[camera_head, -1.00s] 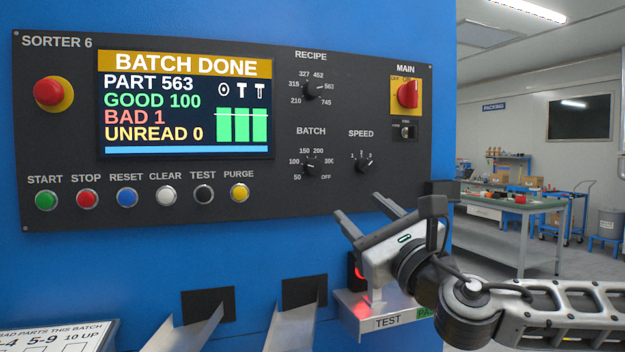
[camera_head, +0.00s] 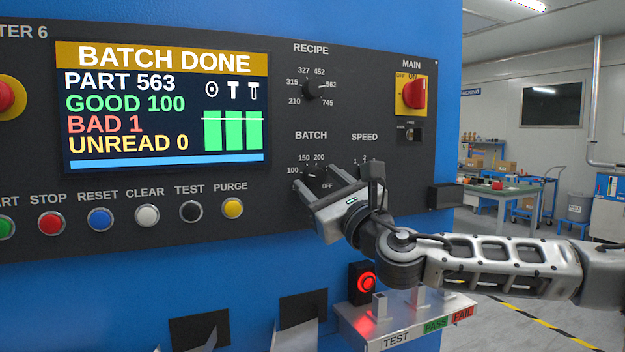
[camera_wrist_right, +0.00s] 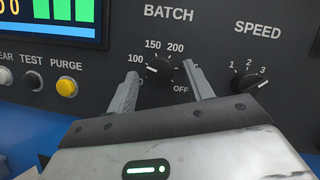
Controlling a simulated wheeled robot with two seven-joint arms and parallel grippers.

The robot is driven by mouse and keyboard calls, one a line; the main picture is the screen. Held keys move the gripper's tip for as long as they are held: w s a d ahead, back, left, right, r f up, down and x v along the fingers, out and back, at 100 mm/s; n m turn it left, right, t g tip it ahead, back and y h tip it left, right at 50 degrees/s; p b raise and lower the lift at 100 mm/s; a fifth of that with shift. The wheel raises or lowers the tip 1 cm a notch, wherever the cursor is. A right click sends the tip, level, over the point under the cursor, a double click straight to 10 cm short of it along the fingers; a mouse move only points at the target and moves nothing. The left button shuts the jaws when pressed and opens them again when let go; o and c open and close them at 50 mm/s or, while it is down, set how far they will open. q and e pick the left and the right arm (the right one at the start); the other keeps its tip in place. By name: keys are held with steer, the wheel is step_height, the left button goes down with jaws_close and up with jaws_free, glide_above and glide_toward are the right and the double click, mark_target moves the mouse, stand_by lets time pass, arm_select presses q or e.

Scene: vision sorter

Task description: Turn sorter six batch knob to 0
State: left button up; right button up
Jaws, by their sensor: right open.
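The black batch knob (camera_head: 311,181) is on the dark panel of sorter six, under the BATCH label. It shows more clearly in the right wrist view (camera_wrist_right: 160,72), with its white mark toward the upper left, near 100. The dial reads 100, 150, 200 and OFF; I see no 0 mark, and the 50 label is hidden by a finger. My right gripper (camera_head: 319,180) is open, one finger on each side of the knob. In the right wrist view the fingertips (camera_wrist_right: 161,76) flank the knob; contact cannot be told. My left gripper is not in view.
The speed knob (camera_wrist_right: 247,82) is close on the right. The recipe knob (camera_head: 312,89) is above and the red main switch (camera_head: 414,93) upper right. The yellow purge button (camera_head: 232,208) is left. A test shelf (camera_head: 397,338) juts out below.

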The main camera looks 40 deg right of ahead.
steer(key=shift+s, duration=0.1)
steer(key=c, duration=1)
steer(key=shift+o, duration=0.2)
